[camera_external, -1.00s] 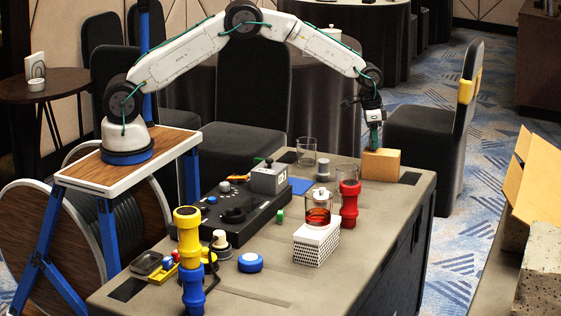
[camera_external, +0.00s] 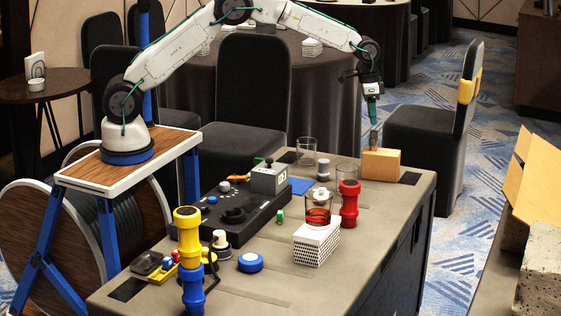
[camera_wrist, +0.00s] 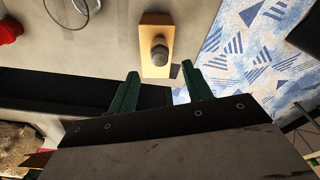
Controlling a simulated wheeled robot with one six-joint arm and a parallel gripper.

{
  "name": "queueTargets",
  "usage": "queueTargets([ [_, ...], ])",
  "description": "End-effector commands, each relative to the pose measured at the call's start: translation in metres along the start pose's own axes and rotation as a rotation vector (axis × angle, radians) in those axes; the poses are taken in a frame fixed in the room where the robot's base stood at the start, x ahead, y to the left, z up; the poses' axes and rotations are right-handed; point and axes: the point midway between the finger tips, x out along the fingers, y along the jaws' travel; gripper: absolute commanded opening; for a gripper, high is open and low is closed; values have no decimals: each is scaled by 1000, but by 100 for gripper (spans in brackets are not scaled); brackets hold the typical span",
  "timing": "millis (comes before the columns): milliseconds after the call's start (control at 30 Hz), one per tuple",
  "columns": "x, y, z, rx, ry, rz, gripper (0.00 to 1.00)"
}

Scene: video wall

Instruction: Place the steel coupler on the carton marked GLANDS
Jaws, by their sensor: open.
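The steel coupler (camera_external: 373,139) is a small grey cylinder standing upright on top of a tan carton (camera_external: 382,165) at the far right of the case top. In the wrist view the coupler (camera_wrist: 159,49) sits on the carton's top (camera_wrist: 154,70), apart from my fingers. No GLANDS marking is readable on the carton from here. My gripper (camera_external: 372,122) is above the coupler, pointing down, with nothing visible between its fingers. In the wrist view its green fingers (camera_wrist: 160,75) are spread apart and empty.
Clear glasses (camera_external: 307,146) stand left of the carton. A red fitting (camera_external: 349,205) and a white patterned box (camera_external: 317,245) holding a red glass (camera_external: 318,208) are nearer. A black console (camera_external: 232,213) lies mid-case. A yellow and blue stack (camera_external: 190,260) stands in front.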

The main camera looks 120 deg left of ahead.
Motion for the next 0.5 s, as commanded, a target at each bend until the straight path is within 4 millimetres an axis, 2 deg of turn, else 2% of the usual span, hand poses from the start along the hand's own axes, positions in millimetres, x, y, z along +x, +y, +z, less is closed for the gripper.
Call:
queueTargets([
  [33, -10, 0, 0, 0, 2, 0, 50],
  [200, -29, 0, 0, 0, 0, 0, 50],
  [500, -34, 0, 0, 0, 0, 0, 50],
])
